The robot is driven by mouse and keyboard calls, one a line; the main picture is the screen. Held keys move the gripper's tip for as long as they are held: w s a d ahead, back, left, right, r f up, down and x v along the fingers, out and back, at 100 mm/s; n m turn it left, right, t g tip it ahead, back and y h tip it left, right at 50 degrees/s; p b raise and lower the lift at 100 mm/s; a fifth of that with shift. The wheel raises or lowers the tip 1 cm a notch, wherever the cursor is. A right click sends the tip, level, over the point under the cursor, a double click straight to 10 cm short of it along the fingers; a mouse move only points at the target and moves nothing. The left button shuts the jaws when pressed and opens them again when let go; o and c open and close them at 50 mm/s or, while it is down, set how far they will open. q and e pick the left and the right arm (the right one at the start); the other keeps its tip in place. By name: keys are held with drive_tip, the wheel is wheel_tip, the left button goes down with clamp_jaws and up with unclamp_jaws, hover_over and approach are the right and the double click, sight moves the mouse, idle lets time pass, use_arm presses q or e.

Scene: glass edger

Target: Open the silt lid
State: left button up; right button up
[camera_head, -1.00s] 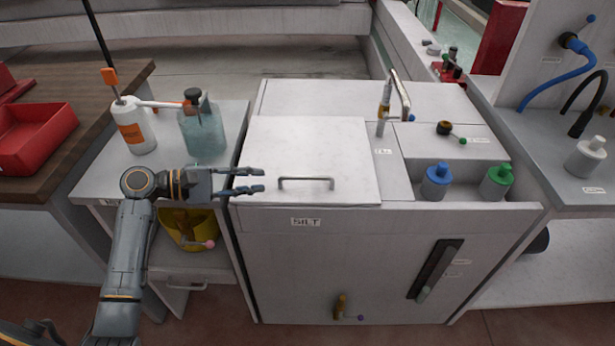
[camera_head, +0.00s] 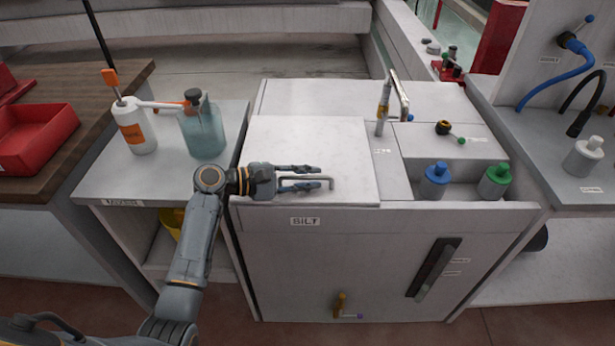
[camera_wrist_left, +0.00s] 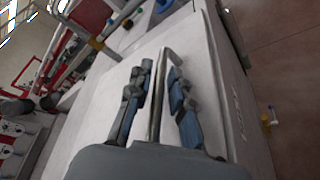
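The silt lid (camera_head: 310,140) is a flat white panel on top of the white cabinet marked SILT, and it lies closed. Its grey bar handle (camera_head: 329,181) runs along the lid's front part. My left gripper (camera_head: 318,178) reaches in from the left, low over the lid at the handle. In the left wrist view the handle (camera_wrist_left: 157,95) lies lengthwise between the two fingers (camera_wrist_left: 156,100), with a visible gap on each side. The fingers are open and hide part of the handle in the head view. My right gripper is not in view.
A white bottle (camera_head: 135,128) and a teal jug (camera_head: 203,130) stand on the left side table. An upright tap (camera_head: 384,108) and blue-capped (camera_head: 437,180) and green-capped (camera_head: 495,182) bottles are right of the lid. The space above the lid is clear.

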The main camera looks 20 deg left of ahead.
use_arm(q)
clamp_jaws()
